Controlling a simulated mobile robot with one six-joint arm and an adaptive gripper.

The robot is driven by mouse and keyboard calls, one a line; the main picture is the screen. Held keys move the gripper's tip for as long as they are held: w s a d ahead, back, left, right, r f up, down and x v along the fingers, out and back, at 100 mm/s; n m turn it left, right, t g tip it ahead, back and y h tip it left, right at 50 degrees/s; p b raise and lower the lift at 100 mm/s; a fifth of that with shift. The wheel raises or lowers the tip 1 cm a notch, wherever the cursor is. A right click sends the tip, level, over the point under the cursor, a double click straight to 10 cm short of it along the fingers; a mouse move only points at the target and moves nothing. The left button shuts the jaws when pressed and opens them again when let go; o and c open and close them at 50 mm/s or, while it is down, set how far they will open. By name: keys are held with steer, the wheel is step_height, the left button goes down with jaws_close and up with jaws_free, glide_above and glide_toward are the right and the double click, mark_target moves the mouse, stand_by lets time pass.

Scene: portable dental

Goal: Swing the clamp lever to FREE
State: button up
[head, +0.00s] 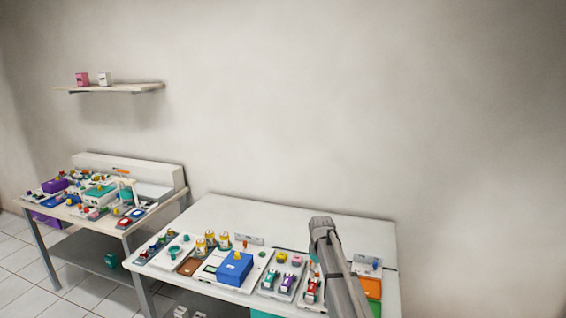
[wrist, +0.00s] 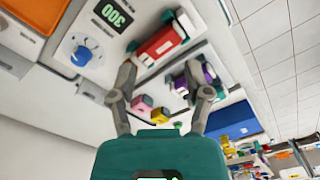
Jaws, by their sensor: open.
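I cannot make out with certainty which part is the clamp lever, and no FREE mark can be read. My gripper (wrist: 161,76) is open and empty in the wrist view, with its two fingers spread over the near table's panels. A red and white block (wrist: 160,45) lies beyond the left finger, and a dark and purple device (wrist: 192,78) shows near the right finger. Neither is clearly touched. In the head view my arm covers part of the table's right side.
The near table (head: 222,206) carries a blue box (head: 235,268), yellow cans (head: 211,238) and several small panels. In the wrist view, a blue dial (wrist: 81,56) sits beside a green display (wrist: 113,14). A second crowded table (head: 160,205) stands left, below a wall shelf (head: 130,87).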

steer(key=s+d+f+m+b, duration=0.2)
steer(key=s+m, duration=0.1)
steer(key=s, duration=1.1)
steer(key=s+d+f+m+b, duration=0.2)
steer(key=s+m, duration=0.1)
steer(key=s, duration=1.1)
steer(key=shift+s+d+m, duration=0.2)
steer(key=shift+s+m, duration=0.2)
